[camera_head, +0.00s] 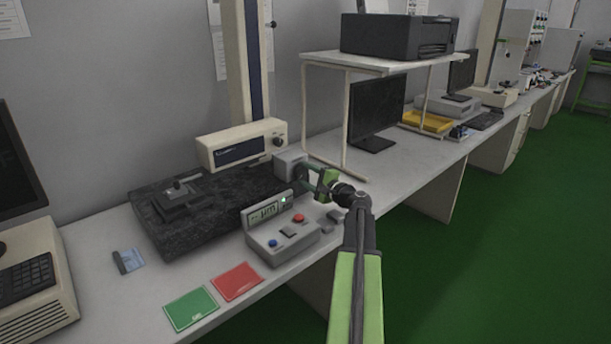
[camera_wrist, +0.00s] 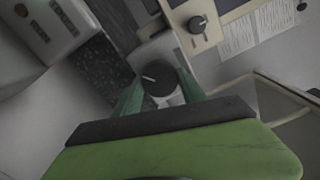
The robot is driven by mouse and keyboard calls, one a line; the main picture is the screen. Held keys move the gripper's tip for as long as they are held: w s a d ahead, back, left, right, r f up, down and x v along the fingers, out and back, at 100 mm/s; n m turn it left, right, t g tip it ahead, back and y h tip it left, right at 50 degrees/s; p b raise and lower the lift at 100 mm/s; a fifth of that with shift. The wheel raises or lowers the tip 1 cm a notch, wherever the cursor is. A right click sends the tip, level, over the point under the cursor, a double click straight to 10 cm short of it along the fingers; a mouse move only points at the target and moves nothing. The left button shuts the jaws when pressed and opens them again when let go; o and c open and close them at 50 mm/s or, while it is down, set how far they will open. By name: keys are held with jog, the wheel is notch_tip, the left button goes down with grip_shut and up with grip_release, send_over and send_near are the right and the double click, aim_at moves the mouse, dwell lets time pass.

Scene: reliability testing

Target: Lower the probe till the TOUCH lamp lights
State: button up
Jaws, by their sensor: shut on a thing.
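My gripper (camera_head: 303,181) is at the right end of the dark granite slab, beside a small grey box (camera_head: 290,162). In the wrist view its teal fingers (camera_wrist: 158,95) are shut around a black knob (camera_wrist: 158,77) with a white mark. The beige measuring head (camera_head: 243,143) sits low on a tall column (camera_head: 240,60) behind the slab. I cannot make out the probe tip. A dark stepped block (camera_head: 184,198) lies on the slab. The grey control box (camera_head: 283,241) has a display (camera_head: 262,211) with a small bright dot at its upper right; its label is unreadable.
The granite slab (camera_head: 160,232) fills the bench's middle. Green (camera_head: 191,308) and red (camera_head: 237,281) cards lie in front, a blue-grey item (camera_head: 128,261) to the left. A shelf (camera_head: 345,64) with a printer stands at the right. Another knob (camera_wrist: 197,24) is on the measuring head.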

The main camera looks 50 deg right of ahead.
jog(key=o, duration=1.4)
jog(key=shift+c, duration=0.2)
jog(key=shift+s, duration=0.1)
jog(key=s+a, duration=0.1)
jog(key=s, duration=1.6)
jog(key=shift+a, duration=0.15)
